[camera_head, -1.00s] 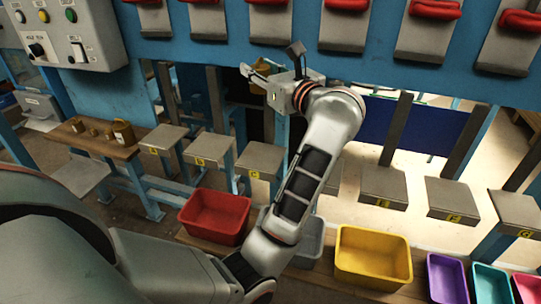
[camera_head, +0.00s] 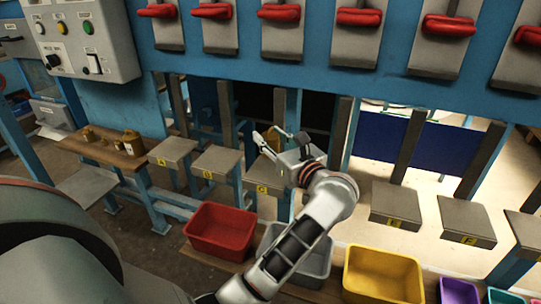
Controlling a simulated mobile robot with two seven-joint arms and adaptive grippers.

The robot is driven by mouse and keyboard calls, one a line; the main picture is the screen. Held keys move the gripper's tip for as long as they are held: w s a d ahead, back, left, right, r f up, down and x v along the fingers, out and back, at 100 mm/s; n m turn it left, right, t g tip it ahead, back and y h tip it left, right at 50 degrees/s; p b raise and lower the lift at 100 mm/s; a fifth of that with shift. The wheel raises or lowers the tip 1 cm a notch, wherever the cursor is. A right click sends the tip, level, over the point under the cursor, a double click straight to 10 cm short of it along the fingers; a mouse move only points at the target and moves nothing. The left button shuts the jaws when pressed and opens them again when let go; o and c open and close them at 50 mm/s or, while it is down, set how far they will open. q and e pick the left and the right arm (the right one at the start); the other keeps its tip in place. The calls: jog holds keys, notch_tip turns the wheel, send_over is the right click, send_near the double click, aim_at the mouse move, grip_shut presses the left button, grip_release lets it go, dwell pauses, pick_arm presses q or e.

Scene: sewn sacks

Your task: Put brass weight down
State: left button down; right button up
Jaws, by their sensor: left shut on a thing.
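My left gripper (camera_head: 272,140) is at the middle of the head view, above and behind the grey platform marked C (camera_head: 268,176). A brassy, tan thing (camera_head: 269,145) shows between its fingers, which fits a brass weight; the gripper is shut on it. The thing is small and partly hidden by the fingers and gripper body. I cannot tell whether it touches the platform. Other brass weights (camera_head: 131,142) stand on a wooden bench (camera_head: 104,152) at the left. My right gripper is not in view.
Grey platforms A (camera_head: 172,150) and B (camera_head: 215,160) stand left of C; others stand to the right. A red bin (camera_head: 220,230), a grey bin (camera_head: 312,262) and a yellow bin (camera_head: 383,275) sit below. Grey units with red handles (camera_head: 281,13) hang above.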

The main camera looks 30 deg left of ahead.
pick_arm(q)
notch_tip(320, 180, down, 4)
jog(key=shift+f, duration=0.55)
jog(key=shift+f+b, duration=0.15)
jog(key=shift+b, duration=0.15)
jog(key=c, duration=1.4)
grip_release()
jog(key=shift+f, duration=0.15)
jog(key=shift+c, duration=0.2)
jog(key=shift+r, duration=0.2)
